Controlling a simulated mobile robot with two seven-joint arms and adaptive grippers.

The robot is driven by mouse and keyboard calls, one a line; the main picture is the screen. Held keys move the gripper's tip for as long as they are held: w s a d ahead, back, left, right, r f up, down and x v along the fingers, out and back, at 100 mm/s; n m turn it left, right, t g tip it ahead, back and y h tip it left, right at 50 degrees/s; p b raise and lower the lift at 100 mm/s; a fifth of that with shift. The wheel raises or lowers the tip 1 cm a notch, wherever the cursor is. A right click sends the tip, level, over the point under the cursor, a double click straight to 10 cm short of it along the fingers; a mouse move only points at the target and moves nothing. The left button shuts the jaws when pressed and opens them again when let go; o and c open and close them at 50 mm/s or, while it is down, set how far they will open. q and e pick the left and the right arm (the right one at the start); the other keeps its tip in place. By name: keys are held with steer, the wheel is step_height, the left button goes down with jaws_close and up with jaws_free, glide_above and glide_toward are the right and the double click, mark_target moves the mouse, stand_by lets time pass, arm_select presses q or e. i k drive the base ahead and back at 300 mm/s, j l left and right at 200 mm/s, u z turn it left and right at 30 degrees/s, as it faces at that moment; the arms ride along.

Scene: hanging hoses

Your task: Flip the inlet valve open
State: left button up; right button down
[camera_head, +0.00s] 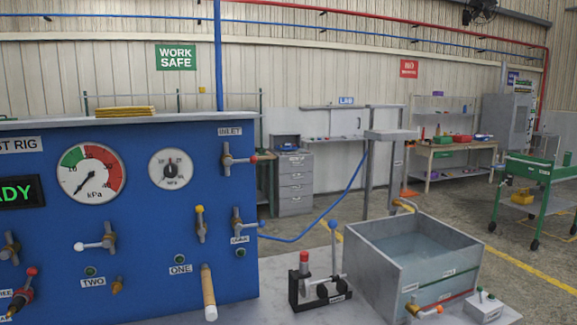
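The inlet valve (228,160) is on the upper right of the blue rig panel (135,210), just under the INLET label (230,131). It has a grey metal body, and its lever points sideways to the right, ending in a red tip (254,159). A blue vertical pipe (218,60) rises above the panel near it. Neither of my grippers shows in the head view, so nothing of mine is seen touching the valve.
Other valves, with yellow (199,209), blue (262,223) and white (79,246) lever tips, sit lower on the panel. A tan hose end (208,288) hangs at its bottom. A hand pump (304,275) and water tank (380,265) stand right of the panel.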

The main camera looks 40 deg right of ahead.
mark_target(228, 161)
steer(key=z, duration=1.05)
steer(key=i+j+u, duration=0.15)
steer(key=u, duration=0.2)
steer(key=j, duration=0.1)
